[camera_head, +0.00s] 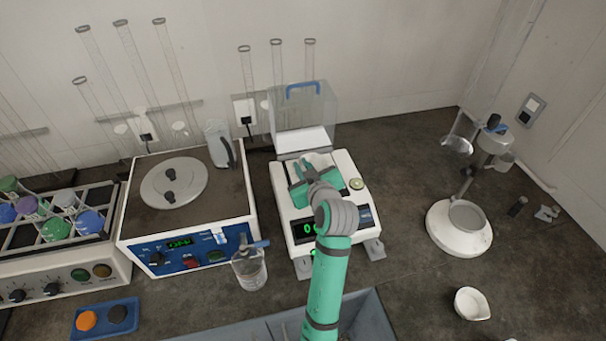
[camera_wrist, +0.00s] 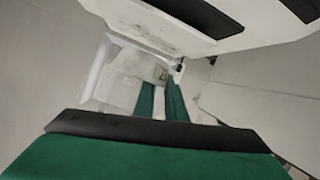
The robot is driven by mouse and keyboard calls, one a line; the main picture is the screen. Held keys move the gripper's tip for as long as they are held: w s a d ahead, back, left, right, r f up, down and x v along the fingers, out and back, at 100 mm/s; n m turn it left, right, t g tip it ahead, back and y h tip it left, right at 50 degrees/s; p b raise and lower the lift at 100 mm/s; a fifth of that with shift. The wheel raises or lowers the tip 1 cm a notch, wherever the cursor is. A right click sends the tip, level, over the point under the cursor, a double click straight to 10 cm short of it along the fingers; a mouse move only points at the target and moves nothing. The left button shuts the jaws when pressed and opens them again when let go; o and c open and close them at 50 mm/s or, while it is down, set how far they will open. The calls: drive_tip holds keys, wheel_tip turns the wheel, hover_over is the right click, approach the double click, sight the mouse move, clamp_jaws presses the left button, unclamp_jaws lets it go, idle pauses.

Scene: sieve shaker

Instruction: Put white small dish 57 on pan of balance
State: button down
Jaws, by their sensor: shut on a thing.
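The balance (camera_head: 345,228) stands on the bench in the middle of the head view, with a lit green display on its front. My gripper (camera_head: 309,176) is over the balance's pan area, at the end of my green arm. A small white dish (camera_head: 320,160) shows only in part at its fingers, and the gripper is shut on it. The gripper and wrist hide most of the pan, so I cannot tell whether the dish touches it. In the wrist view my green fingers (camera_wrist: 161,100) are close together; the dish's outline is unclear there.
A clear cover (camera_head: 304,115) with a blue handle stands open behind the pan. Left are a hot-plate-like device (camera_head: 190,205) and a glass bottle (camera_head: 249,270). Right are a white round-based stand (camera_head: 459,238) and another small white dish (camera_head: 472,303). Bare bench lies between balance and stand.

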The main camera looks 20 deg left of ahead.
wheel_tip(320, 180, down, 3)
drive_tip(key=shift+f, duration=0.1)
drive_tip(key=c, duration=1.8)
unclamp_jaws()
drive_tip(key=shift+o, duration=0.2)
drive_tip(key=v, duration=1.2)
drive_tip(key=shift+d, duration=0.15)
